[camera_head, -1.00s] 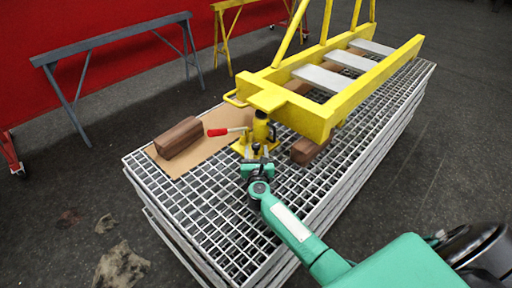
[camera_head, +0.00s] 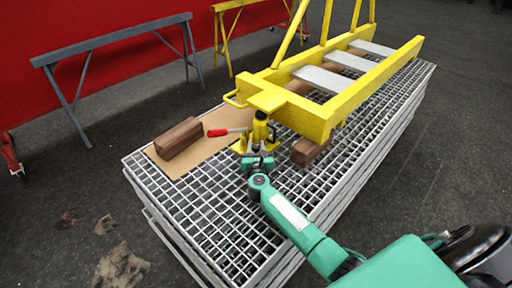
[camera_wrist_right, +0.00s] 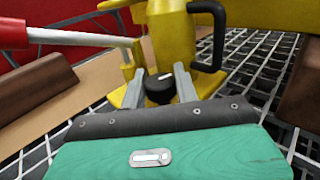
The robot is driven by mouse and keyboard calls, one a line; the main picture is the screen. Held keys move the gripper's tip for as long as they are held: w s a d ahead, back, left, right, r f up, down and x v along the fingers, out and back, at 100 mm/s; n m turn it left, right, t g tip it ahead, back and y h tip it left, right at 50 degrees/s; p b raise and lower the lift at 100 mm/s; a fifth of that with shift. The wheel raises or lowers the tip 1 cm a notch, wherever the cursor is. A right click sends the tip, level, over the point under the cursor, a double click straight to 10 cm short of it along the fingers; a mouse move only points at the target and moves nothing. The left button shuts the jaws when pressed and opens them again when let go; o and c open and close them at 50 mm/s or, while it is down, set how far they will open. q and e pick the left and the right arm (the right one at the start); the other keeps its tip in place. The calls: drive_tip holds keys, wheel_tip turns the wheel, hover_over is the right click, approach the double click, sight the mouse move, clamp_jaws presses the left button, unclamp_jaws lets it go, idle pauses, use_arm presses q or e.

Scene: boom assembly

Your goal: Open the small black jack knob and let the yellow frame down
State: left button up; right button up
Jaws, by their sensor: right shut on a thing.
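The yellow jack (camera_head: 262,132) stands on the grating under the near end of the yellow frame (camera_head: 320,118). Its red-tipped handle (camera_head: 217,132) points left. In the right wrist view the small black knob (camera_wrist_right: 160,88) sits at the foot of the jack (camera_wrist_right: 172,35), with a white mark on its top. My right gripper (camera_wrist_right: 165,84) has one finger on each side of the knob and is shut on it. In the head view my right gripper (camera_head: 257,163) is at the jack's near side and hides the knob. My left gripper is not in view.
A brown wooden block (camera_head: 180,138) lies on a cardboard sheet (camera_head: 205,157) left of the jack. Another block (camera_head: 308,151) lies under the frame, right of the jack. The near part of the grating stack (camera_head: 225,225) is bare. Trestles (camera_head: 120,38) stand behind.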

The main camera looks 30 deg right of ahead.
drive_tip(key=shift+y, duration=0.3)
drive_tip(key=shift+n+t+y, duration=0.5)
drive_tip(key=shift+n+y, duration=0.5)
drive_tip(key=shift+y, duration=0.2)
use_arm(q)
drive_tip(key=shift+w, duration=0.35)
use_arm(e)
drive_tip(key=shift+n+y, duration=0.4)
drive_tip(key=shift+y, duration=0.2)
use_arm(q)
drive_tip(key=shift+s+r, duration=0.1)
use_arm(e)
drive_tip(key=o, duration=0.9)
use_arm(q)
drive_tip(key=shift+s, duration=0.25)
use_arm(e)
drive_tip(key=shift+o, duration=0.2)
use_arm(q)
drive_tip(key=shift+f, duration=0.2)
use_arm(e)
drive_tip(key=shift+s, duration=0.2)
